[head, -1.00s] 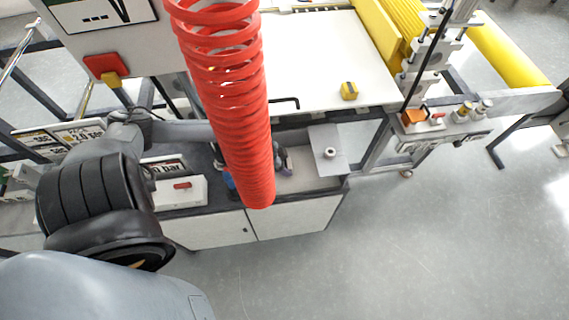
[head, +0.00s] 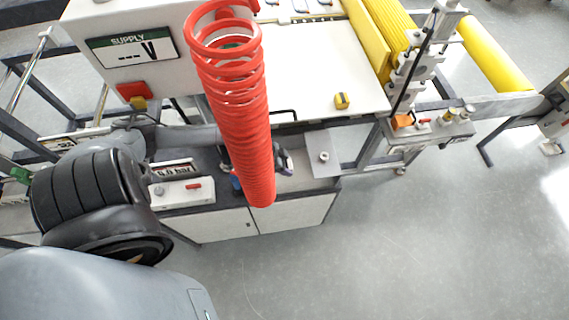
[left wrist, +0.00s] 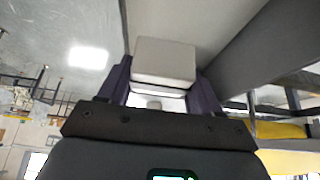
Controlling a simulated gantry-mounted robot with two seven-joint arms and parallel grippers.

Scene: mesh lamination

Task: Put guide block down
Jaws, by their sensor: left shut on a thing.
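My left gripper (head: 284,160) is mostly hidden behind the red coiled hose in the head view, low over the grey-topped cabinet. In the left wrist view my left gripper (left wrist: 162,84) has its two purple fingers shut on a pale block (left wrist: 165,60), which I take to be the guide block. The block sits between the fingers; whether it touches a surface I cannot tell. In the head view the block is hidden. My right gripper is not in view.
The red coiled hose (head: 240,110) hangs in front of the work area. A light grey plate with a round knob (head: 323,157) lies on the right of the cabinet (head: 290,217). A small yellow block (head: 342,101) sits on the white table (head: 300,65). A supply box (head: 133,46) stands at left.

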